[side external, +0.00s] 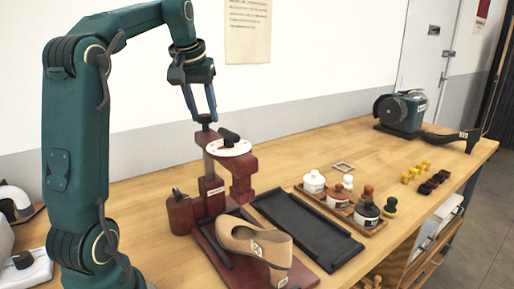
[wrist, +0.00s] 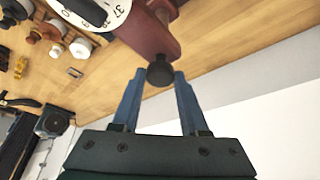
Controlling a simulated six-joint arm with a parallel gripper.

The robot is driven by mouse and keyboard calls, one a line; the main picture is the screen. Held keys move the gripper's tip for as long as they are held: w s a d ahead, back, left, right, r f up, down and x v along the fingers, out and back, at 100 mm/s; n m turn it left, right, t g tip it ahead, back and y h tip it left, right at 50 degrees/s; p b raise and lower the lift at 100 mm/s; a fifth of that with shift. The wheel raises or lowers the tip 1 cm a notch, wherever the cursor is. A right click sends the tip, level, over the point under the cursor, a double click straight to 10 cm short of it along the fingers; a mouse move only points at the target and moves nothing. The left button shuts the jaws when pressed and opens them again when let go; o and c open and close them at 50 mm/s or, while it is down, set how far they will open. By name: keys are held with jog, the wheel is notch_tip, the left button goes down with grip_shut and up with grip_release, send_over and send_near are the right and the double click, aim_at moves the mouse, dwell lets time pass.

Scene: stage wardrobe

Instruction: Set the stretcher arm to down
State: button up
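The shoe stretcher (side external: 241,180) is a dark red stand on the bench with a white numbered dial (side external: 229,148) and a black dial handle (side external: 229,136). My gripper (side external: 206,118) is above the lever, pointing down. Its blue fingers (wrist: 159,76) are apart, with the knob at the gap between their tips. Contact with the knob cannot be told.
A tan heeled shoe (side external: 253,240) sits at the stretcher's base. A black tray (side external: 307,231) lies to its right, then a rack of pots and brushes (side external: 340,205). A green grinding machine (side external: 402,112) stands far back. Bare bench lies behind the tray.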

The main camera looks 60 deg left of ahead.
grip_shut()
dwell(1.1)
